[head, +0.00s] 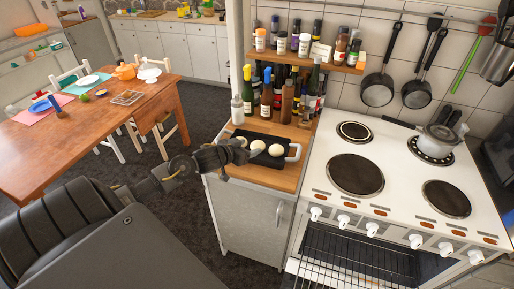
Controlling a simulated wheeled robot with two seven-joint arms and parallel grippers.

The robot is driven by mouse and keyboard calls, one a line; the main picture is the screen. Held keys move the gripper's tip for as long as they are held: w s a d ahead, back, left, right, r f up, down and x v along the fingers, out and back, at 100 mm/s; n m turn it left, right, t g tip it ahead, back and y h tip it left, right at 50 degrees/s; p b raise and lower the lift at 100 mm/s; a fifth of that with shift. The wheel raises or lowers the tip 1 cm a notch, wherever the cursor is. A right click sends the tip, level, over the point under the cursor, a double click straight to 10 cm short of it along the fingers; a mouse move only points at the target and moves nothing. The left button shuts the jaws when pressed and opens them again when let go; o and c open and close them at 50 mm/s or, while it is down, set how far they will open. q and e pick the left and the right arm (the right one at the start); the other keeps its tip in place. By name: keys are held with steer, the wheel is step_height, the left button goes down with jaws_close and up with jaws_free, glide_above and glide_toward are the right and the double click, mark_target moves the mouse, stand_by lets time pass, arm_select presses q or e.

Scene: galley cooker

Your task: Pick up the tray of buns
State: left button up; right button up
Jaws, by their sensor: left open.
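The dark tray (267,158) lies on the wooden top of the small cabinet, left of the cooker. Several pale round buns (276,150) sit in it, and a light handle (295,153) shows at its right end. My left gripper (240,153) is open at the tray's left end and covers that end's handle from view. I cannot tell whether its fingers touch the tray. My right gripper is not in view.
Bottles (267,95) stand close behind the tray, below a spice shelf (310,60). The white cooker (400,180) is to the right, its oven open with a rack (350,265) showing. A dining table (90,125) stands at the left, with dark floor between.

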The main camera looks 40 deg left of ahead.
mark_target(258, 143)
arm_select(q)
steer(key=p+x, duration=0.1)
steer(key=x, duration=0.3)
steer(key=shift+w+a+p, duration=0.1)
steer(key=shift+w+p, duration=0.2)
steer(key=shift+w, duration=0.05)
steer(key=shift+w+f, duration=0.15)
steer(key=shift+w, duration=0.05)
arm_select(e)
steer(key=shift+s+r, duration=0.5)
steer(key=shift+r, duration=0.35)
arm_select(q)
steer(key=c, duration=1.3)
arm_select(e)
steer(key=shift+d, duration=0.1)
